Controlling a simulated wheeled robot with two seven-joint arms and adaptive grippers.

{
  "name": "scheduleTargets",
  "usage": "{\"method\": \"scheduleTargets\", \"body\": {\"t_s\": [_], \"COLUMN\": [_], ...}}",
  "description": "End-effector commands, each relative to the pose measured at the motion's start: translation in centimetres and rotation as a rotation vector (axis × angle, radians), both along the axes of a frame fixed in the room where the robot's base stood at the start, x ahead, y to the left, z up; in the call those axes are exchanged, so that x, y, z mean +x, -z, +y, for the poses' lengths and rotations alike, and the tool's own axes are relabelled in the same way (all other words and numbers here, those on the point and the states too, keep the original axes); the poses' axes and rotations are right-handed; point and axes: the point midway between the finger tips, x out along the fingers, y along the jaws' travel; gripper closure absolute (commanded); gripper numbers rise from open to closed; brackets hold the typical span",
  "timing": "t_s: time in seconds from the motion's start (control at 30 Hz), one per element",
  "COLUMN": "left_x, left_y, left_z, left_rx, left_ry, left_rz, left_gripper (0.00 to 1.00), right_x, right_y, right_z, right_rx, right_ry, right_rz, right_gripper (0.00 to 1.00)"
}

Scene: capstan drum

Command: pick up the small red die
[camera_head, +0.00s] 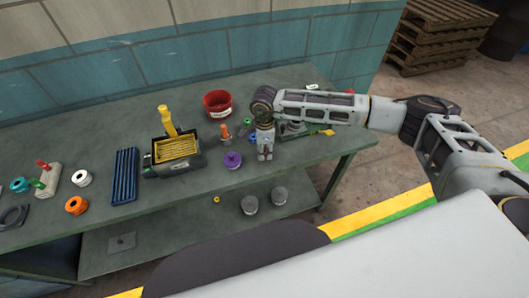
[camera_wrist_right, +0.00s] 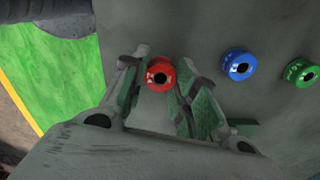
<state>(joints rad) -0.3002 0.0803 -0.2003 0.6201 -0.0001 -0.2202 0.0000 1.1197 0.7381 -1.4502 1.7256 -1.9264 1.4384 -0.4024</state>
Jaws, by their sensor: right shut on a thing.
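The small red die (camera_wrist_right: 161,72) is a red ring with a dark hole, seen in the right wrist view between my fingers. My right gripper (camera_wrist_right: 159,80) is shut on it. In the head view my right gripper (camera_head: 265,156) points down over the right part of the workbench, and I cannot make out the red die there. My left gripper is not in view.
A blue die (camera_wrist_right: 240,64) and a green die (camera_wrist_right: 300,72) lie close by. On the workbench (camera_head: 310,170) stand a purple spool (camera_head: 232,160), a red bowl (camera_head: 217,104), a box with yellow contents (camera_head: 178,148) and a blue ribbed tray (camera_head: 124,176).

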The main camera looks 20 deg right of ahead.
Motion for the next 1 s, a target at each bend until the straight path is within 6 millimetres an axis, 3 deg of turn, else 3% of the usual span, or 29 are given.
{"method": "scheduleTargets", "body": {"t_s": [0.53, 1.0], "left_x": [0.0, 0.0], "left_y": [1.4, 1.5], "left_z": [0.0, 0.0], "left_rx": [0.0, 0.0], "left_ry": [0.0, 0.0], "left_rz": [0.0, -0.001], "left_gripper": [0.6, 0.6], "right_x": [0.1, 0.0], "right_y": [-7.4, -8.6], "right_z": [0.0, -0.1], "right_rx": [-0.001, -0.002], "right_ry": [0.0, 0.001], "right_rz": [-0.003, -0.002], "right_gripper": [0.98, 0.98]}}
